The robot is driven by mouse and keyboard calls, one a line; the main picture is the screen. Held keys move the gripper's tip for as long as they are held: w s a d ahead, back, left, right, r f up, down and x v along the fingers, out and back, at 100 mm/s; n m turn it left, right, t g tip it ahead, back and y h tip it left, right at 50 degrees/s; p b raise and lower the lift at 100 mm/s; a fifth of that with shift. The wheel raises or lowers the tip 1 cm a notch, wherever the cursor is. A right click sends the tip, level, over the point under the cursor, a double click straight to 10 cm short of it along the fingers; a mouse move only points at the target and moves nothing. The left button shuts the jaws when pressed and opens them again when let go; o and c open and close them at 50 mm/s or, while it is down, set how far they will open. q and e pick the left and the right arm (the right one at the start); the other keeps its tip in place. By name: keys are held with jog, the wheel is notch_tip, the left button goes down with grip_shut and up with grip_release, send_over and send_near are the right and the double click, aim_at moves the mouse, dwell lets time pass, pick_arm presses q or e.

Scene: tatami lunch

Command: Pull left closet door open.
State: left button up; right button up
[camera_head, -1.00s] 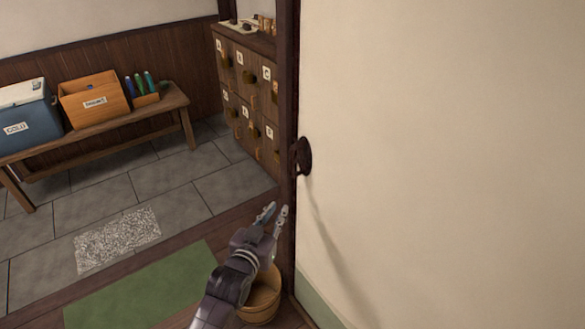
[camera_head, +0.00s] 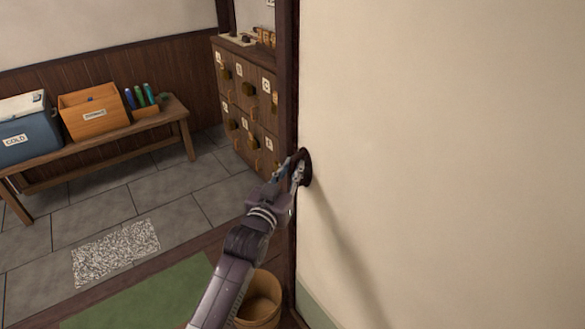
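A large cream closet door (camera_head: 440,150) fills the right half of the head view. Its dark round handle (camera_head: 307,167) sits at the door's left edge, beside the dark wooden post. My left gripper (camera_head: 294,165) is at this handle, with its fingertips overlapping it in the picture. The fingers partly cover the handle, and I cannot tell whether they are closed on it or just touching it. My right gripper is not in view.
A wooden bucket (camera_head: 260,299) stands on the floor below my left arm, close to the post (camera_head: 289,90). A cabinet of small drawers (camera_head: 247,100) stands behind the post. A bench (camera_head: 95,142) holds a blue cooler (camera_head: 28,140) and an orange box (camera_head: 92,111).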

pick_arm(q)
jog(key=shift+w, duration=0.1)
grip_shut()
dwell(0.4)
